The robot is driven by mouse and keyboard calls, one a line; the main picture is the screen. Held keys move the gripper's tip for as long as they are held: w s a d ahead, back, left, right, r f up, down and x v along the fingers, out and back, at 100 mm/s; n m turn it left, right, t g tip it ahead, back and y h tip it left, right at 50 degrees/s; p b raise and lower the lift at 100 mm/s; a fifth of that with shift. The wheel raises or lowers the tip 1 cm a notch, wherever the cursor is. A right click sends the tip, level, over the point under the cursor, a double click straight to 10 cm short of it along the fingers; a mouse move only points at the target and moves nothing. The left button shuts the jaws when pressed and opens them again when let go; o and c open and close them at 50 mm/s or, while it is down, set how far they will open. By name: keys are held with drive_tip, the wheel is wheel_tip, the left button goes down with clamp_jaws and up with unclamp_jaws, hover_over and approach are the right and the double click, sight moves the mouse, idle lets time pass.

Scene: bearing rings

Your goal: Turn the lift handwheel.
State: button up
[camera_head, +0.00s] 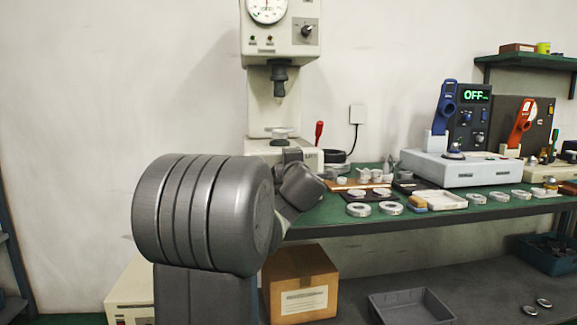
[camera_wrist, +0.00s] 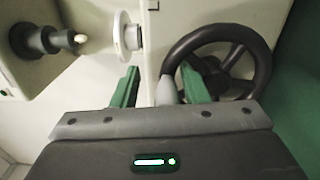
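The lift handwheel is a black spoked wheel on the right in the wrist view (camera_wrist: 262,68), its hub partly behind my right finger. In the head view a dark part of it (camera_head: 337,155) shows at the press base. A grey handle knob (camera_wrist: 166,90) stands at the wheel's left rim. My gripper (camera_wrist: 156,70) has two green fingers well apart, with the knob between them, nearer the right finger. Whether that finger touches the knob I cannot tell. In the head view my arm hides the gripper.
The white press (camera_head: 280,110) with a dial stands on the green bench (camera_head: 325,212). Its round stage (camera_wrist: 127,36) and dark spindle (camera_wrist: 45,40) are close by in the wrist view. Several rings, a tray (camera_head: 440,200) and instruments lie right. A cardboard box (camera_head: 300,282) stands below.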

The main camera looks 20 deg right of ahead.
drive_tip(key=shift+f, duration=0.15)
drive_tip(key=p+v, duration=0.3)
drive_tip(key=v, duration=1)
drive_tip(key=shift+s, duration=0.4)
drive_tip(key=b+x, duration=0.1)
drive_tip(key=x, duration=0.3)
drive_tip(key=b+x, duration=0.1)
drive_tip(key=x, duration=0.4)
drive_tip(key=b+x, duration=0.1)
drive_tip(key=x, duration=0.4)
drive_tip(key=shift+a+f, duration=0.1)
drive_tip(key=shift+s, duration=0.1)
